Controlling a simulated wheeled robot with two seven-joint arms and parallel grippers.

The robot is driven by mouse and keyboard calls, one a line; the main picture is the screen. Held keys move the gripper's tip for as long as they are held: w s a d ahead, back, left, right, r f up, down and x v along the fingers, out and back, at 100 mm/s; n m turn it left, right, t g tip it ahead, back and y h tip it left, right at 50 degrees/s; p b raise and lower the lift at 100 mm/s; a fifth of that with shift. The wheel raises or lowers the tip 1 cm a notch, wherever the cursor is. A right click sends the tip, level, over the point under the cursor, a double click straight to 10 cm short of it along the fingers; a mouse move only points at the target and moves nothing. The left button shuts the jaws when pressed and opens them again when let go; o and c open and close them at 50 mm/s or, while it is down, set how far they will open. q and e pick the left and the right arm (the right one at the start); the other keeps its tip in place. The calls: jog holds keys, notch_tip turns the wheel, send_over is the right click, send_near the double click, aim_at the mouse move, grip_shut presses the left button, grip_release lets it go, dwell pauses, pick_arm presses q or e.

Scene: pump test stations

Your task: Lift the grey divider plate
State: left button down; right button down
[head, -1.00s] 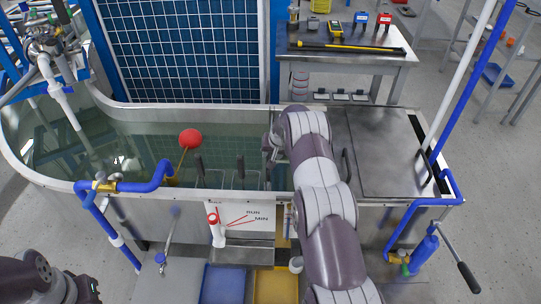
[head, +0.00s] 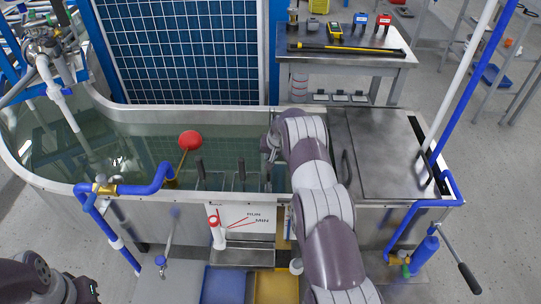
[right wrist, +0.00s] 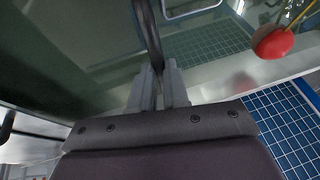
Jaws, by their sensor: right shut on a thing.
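My right gripper (head: 269,152) is over the right end of the water tank (head: 110,108), mostly hidden by my own arm in the head view. In the right wrist view its two grey fingers (right wrist: 158,90) are shut on a dark upright bar (right wrist: 148,30). The bar appears to be the grip of the grey divider plate. The plate's own face cannot be made out clearly, and I cannot tell whether it is raised. My left arm shows at the lower left of the head view, but its gripper is not seen.
A red float ball (head: 190,140) on a rod and dark upright handles (head: 200,168) stand left of my gripper in the tank. A steel cover (head: 385,150) lies to the right. Blue pipes (head: 145,187) run along the front. A tool table (head: 345,57) stands behind.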

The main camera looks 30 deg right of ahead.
notch_tip(320, 180, up, 15)
jog(key=p, duration=0.4)
jog(key=shift+w+f+p, duration=0.15)
jog(key=shift+f+p, duration=0.05)
jog(key=shift+p, duration=0.15)
jog(key=c, duration=1.3)
grip_release()
jog(key=shift+r, duration=0.1)
jog(key=shift+o, duration=0.9)
jog(key=shift+a, duration=0.15)
jog(key=v, duration=1.2)
jog(key=shift+s+r+b, duration=0.3)
jog(key=shift+b, duration=0.05)
